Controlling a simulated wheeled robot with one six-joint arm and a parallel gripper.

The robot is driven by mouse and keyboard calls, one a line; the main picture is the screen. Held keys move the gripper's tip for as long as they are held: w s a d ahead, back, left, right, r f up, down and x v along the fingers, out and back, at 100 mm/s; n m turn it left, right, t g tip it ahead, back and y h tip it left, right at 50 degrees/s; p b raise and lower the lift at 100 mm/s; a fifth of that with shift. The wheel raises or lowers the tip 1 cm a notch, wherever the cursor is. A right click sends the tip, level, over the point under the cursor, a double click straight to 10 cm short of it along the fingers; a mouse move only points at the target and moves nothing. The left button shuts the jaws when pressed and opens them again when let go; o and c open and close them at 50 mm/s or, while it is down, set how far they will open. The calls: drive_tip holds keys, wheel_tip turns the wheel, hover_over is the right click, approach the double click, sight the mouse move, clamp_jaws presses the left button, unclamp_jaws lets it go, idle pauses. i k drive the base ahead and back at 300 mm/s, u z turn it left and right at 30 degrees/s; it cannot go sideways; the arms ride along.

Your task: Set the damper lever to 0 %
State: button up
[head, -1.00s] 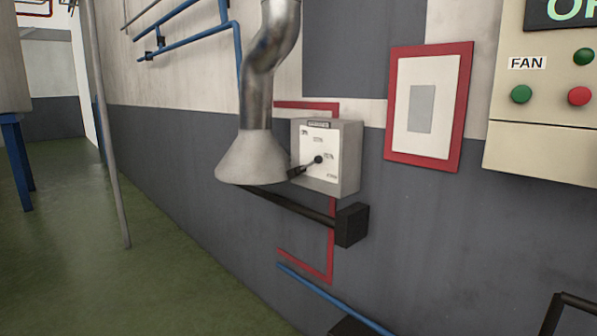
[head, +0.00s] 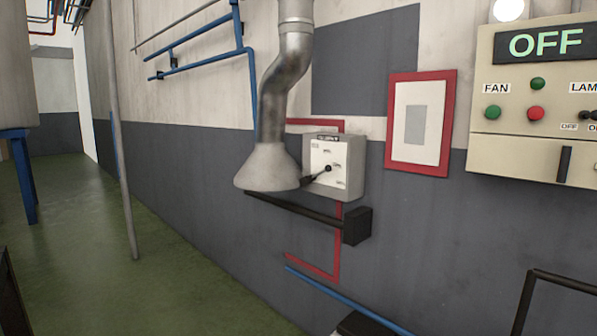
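The damper box (head: 352,180) is a pale grey box on the wall, right of centre in the head view. Its white face carries small percent labels, too small to read surely now. My gripper is not in view.
A black bar (head: 290,212) with a black block juts below the box. A control panel (head: 530,150) with an OFF display and FAN buttons is at right. A red-framed plate (head: 450,125) hangs between. A thin post (head: 123,150) stands at left; green floor (head: 180,270) is open beyond it.

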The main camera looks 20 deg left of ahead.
sight(305, 180)
drive_tip(key=u, duration=1.45)
drive_tip(key=i, duration=2.9)
drive_tip(key=z, duration=1.8)
